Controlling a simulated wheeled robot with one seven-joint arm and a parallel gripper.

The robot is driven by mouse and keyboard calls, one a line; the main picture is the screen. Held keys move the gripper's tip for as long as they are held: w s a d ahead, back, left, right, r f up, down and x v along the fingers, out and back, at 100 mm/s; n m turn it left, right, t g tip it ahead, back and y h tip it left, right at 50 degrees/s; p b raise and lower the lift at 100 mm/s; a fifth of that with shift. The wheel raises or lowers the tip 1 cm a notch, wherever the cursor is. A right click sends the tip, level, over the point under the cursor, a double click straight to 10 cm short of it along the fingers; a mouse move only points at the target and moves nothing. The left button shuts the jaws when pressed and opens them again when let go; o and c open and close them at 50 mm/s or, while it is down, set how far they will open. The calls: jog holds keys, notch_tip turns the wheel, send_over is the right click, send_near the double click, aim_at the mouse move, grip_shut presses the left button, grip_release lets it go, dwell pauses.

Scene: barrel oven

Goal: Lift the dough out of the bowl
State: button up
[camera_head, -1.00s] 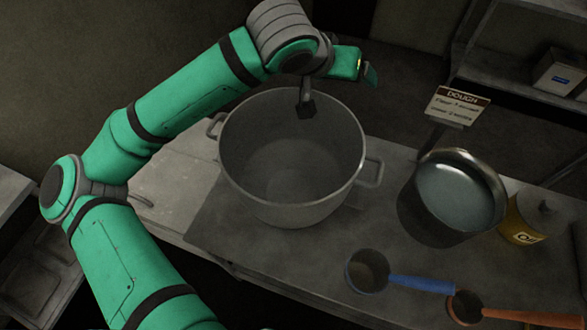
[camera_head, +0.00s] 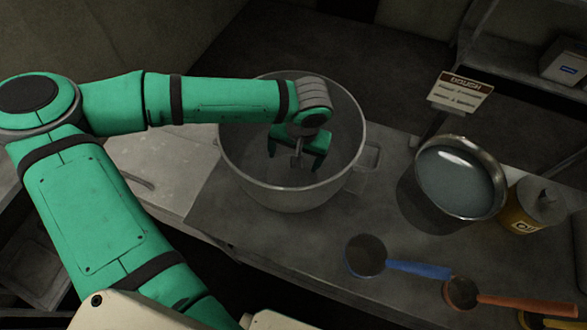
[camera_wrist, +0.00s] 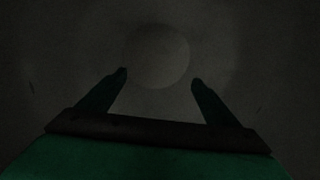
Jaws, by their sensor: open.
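The bowl is a large grey pot (camera_head: 258,196) with side handles on the table. My gripper (camera_head: 296,162) is inside its opening, pointing down, with its fingers spread and nothing between them in the head view. The dark wrist view shows my gripper (camera_wrist: 160,78) open, with one finger on each side of a pale, round shape. This shape, probably the dough (camera_wrist: 159,52), lies ahead of and below the fingertips. I cannot tell how far below it is. In the head view my arm and gripper hide much of the pot's inside, and I cannot make out the dough there.
A blue-handled scoop (camera_head: 405,267) and an orange-handled scoop (camera_head: 505,300) lie in front. A dough sign (camera_head: 462,92) stands behind. The table (camera_head: 300,245) is clear before the bowl.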

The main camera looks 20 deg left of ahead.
jog(key=shift+w+a+f, duration=0.1)
jog(key=shift+a+f, duration=0.1)
jog(key=shift+f, duration=1.65)
jog(key=shift+w+a+f, duration=0.1)
jog(key=shift+a+f, duration=0.1)
jog(key=shift+f, duration=1.6)
jog(key=shift+r, duration=0.1)
jog(key=c, duration=2)
jog(key=shift+r, duration=5)
jog(key=shift+r, duration=0.15)
jog(key=shift+r, duration=1.85)
jog(key=shift+r, duration=2)
jog(key=shift+r, duration=2)
